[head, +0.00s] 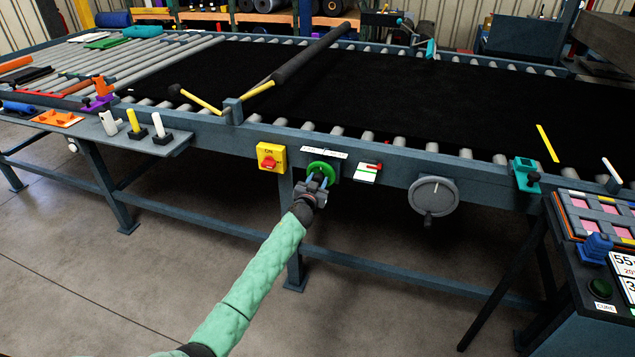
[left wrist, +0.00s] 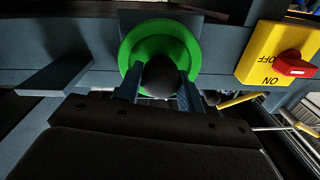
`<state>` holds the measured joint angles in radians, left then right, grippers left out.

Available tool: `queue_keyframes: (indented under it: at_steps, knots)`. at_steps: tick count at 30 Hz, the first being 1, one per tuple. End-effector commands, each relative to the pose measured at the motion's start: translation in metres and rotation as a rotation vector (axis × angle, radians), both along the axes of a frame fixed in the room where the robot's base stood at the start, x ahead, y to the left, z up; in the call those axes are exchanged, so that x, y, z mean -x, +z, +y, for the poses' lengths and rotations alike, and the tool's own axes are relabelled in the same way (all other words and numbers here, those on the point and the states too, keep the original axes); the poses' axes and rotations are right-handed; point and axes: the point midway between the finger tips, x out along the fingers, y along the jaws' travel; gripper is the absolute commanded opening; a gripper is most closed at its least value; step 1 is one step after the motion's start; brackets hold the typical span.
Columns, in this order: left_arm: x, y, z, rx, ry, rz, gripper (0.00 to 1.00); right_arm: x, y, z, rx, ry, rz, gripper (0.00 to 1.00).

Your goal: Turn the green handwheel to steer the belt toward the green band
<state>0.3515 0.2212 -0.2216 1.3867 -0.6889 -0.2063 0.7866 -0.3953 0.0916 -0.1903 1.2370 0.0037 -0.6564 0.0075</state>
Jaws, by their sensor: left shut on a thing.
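The green handwheel (head: 322,170) is on the front rail of the belt frame, below a small white scale (head: 324,153). My left gripper (head: 316,184) is at the wheel, coming from below and in front. In the left wrist view the gripper (left wrist: 160,88) is shut on a dark round knob (left wrist: 160,75) in front of the green wheel (left wrist: 160,38). The black belt (head: 390,100) lies on the rollers. A small card (head: 367,172) with a green band and a red pointer is right of the wheel. My right gripper is not in view.
A yellow switch box (head: 271,157) with a red knob is just left of the wheel; it also shows in the left wrist view (left wrist: 262,55). A grey handwheel (head: 433,196) is to the right. A control panel (head: 602,290) stands at the right edge. The floor in front is clear.

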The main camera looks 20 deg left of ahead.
Motion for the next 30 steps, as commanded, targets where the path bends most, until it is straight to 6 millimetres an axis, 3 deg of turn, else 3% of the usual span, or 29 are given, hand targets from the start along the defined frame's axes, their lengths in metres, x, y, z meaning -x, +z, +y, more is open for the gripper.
queue_keyframes:
  at_steps: [5, 11, 30]
  knots:
    - [0.000, -0.002, 0.000, -0.066, 0.001, -0.002, 0.15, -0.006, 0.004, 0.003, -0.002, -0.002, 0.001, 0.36]
    - [0.000, -0.003, -0.001, -0.208, 0.000, -0.008, 0.15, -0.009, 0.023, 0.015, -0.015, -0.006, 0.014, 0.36]
    - [0.000, -0.004, -0.002, -0.815, -0.001, -0.028, 0.15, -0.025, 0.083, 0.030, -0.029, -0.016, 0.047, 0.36]
